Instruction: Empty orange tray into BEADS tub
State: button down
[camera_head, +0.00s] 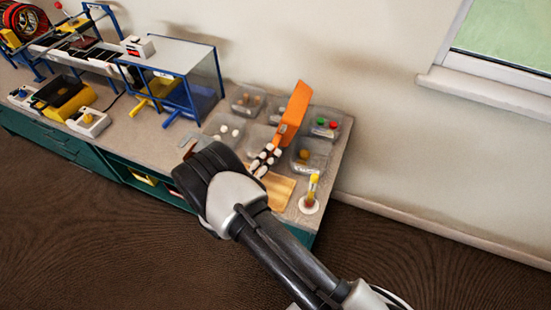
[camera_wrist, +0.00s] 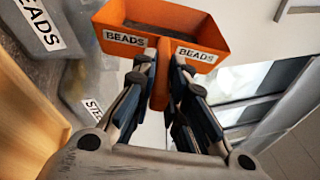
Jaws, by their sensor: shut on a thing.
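The orange tray (camera_head: 296,110) is held up over the clear tubs, steeply tilted in the head view. In the wrist view the tray (camera_wrist: 205,28) carries two BEADS labels, and its handle is between my fingers. My gripper (camera_head: 270,154) is shut on that handle, also in the wrist view (camera_wrist: 160,85). I cannot tell what is inside the tray. A clear tub (camera_wrist: 15,20) with a BEADS label shows at the upper left of the wrist view. I cannot tell which tub this is in the head view.
A tub (camera_wrist: 75,85) beside it has a label starting "STE". Several clear tubs stand close together, one with red and green pieces (camera_head: 326,124), one with white pieces (camera_head: 228,130). A wooden board (camera_head: 279,190) and a yellow-topped tube (camera_head: 312,190) are near the bench's front edge. A blue-framed stand (camera_head: 190,85) is left.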

jog(key=shift+w+a+n, duration=0.1)
jog(key=shift+a+n, duration=0.25)
jog(key=shift+n, duration=0.15)
jog(key=w+a+n+t, duration=0.1)
jog(key=w+a+n, duration=0.2)
jog(key=a+n, duration=0.4)
jog(key=shift+w+f+n, duration=0.15)
jog(key=shift+f+n, duration=0.15)
jog(key=shift+n, duration=1.3)
